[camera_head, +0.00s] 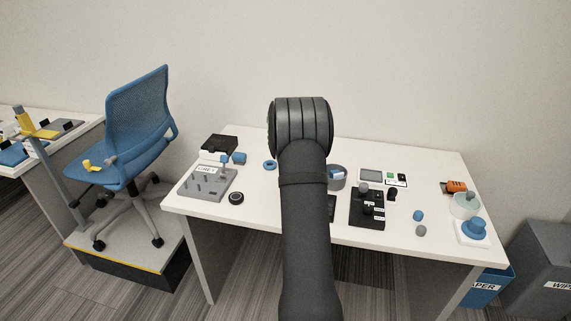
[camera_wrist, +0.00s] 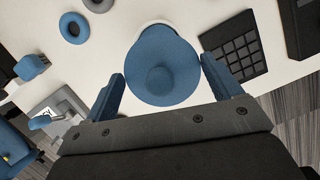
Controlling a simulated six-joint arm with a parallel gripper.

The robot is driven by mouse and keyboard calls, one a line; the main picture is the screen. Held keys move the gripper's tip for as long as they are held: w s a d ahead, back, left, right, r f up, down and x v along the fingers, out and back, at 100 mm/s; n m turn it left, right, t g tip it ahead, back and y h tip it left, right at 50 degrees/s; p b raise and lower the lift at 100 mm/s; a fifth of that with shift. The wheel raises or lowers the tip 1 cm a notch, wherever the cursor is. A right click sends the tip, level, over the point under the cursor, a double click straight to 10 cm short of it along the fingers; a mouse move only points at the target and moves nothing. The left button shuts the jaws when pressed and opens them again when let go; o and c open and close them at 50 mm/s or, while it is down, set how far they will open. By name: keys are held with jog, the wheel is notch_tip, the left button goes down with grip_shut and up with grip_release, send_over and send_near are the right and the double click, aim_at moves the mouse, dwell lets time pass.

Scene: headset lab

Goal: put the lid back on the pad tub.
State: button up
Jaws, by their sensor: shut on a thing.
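My gripper (camera_wrist: 162,68) is shut on a round blue lid (camera_wrist: 160,55) with a round knob, seen from above between the two blue fingers in the wrist view. A pale curved rim (camera_wrist: 166,23) shows just beyond the lid's far edge; I cannot tell whether the lid touches it or whether it is the pad tub.
A blue ring (camera_wrist: 73,28) lies left of the lid and a black keypad (camera_wrist: 237,47) right of it. A grey board (camera_head: 208,184) stands at the table's left, a black joystick box (camera_head: 367,209) right of my arm.

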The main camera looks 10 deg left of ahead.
jog(key=m, duration=0.1)
jog(key=w+m, duration=0.1)
jog(key=w+m+h, duration=0.1)
jog(key=shift+w+d+f+m, duration=0.1)
jog(key=shift+f+m, duration=0.15)
jog(key=shift+m, duration=0.05)
jog(key=shift+f, duration=3.15)
jog(key=shift+f, duration=0.15)
jog(key=o, duration=0.9)
jog(key=shift+c, duration=0.2)
jog(key=shift+r, duration=3.55)
